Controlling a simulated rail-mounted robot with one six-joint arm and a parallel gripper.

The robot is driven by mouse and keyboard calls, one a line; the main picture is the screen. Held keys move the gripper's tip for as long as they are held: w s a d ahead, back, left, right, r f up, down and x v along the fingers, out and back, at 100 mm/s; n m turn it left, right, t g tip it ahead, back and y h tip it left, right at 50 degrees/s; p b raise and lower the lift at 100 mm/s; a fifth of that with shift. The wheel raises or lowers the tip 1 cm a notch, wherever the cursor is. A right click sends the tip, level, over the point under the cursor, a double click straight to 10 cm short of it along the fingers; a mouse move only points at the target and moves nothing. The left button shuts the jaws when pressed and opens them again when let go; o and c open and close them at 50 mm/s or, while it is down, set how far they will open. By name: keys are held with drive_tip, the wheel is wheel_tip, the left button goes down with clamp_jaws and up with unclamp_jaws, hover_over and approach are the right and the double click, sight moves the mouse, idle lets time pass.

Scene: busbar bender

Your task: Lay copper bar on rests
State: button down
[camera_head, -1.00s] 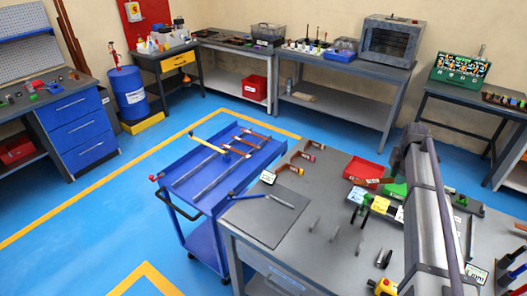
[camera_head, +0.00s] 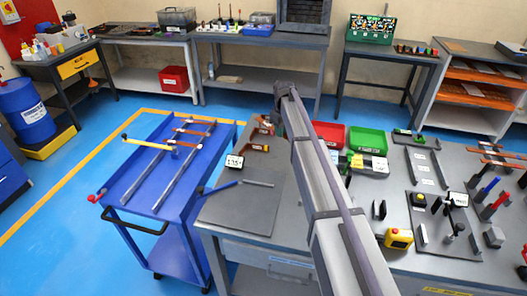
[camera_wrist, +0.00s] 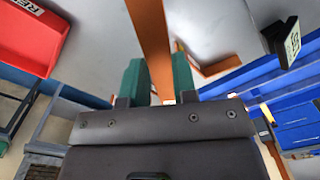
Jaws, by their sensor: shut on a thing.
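A copper bar (camera_wrist: 150,35) is an orange-brown strip in the wrist view, running up from between my gripper's green fingertips (camera_wrist: 157,78). The fingers are shut on it. In the head view my arm hides the gripper and the held bar. My arm reaches over the back edge of the grey bench (camera_head: 250,205). Several copper strips (camera_head: 192,132) lie across two grey rails on the blue cart (camera_head: 135,190). Short copper-coloured pieces (camera_head: 258,147) stand at the bench's back left. I cannot tell which parts are the rests; my arm covers part of the bench.
A red bin (camera_head: 330,135) and a green bin (camera_head: 370,142) stand right of my arm. It also shows in the wrist view that the red bin (camera_wrist: 28,38) is close. A label card (camera_head: 234,161) stands on the bench's left. A yellow button box (camera_head: 398,238) sits near the front.

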sight(280, 155)
drive_tip(key=shift+w+f+m, duration=0.45)
drive_tip(key=shift+f+m, duration=0.2)
drive_tip(key=shift+m, duration=0.35)
wheel_tip(280, 155, down, 10)
drive_tip(key=b, duration=1)
drive_tip(key=shift+a+f+b, duration=0.1)
drive_tip(key=shift+f+b, duration=0.05)
drive_tip(key=shift+b, duration=0.15)
drive_tip(key=shift+s+r+p, duration=0.1)
drive_tip(key=shift+r+p, duration=0.2)
drive_tip(key=shift+f, duration=0.25)
drive_tip(key=c, duration=0.9)
unclamp_jaws()
drive_tip(key=shift+r, duration=0.1)
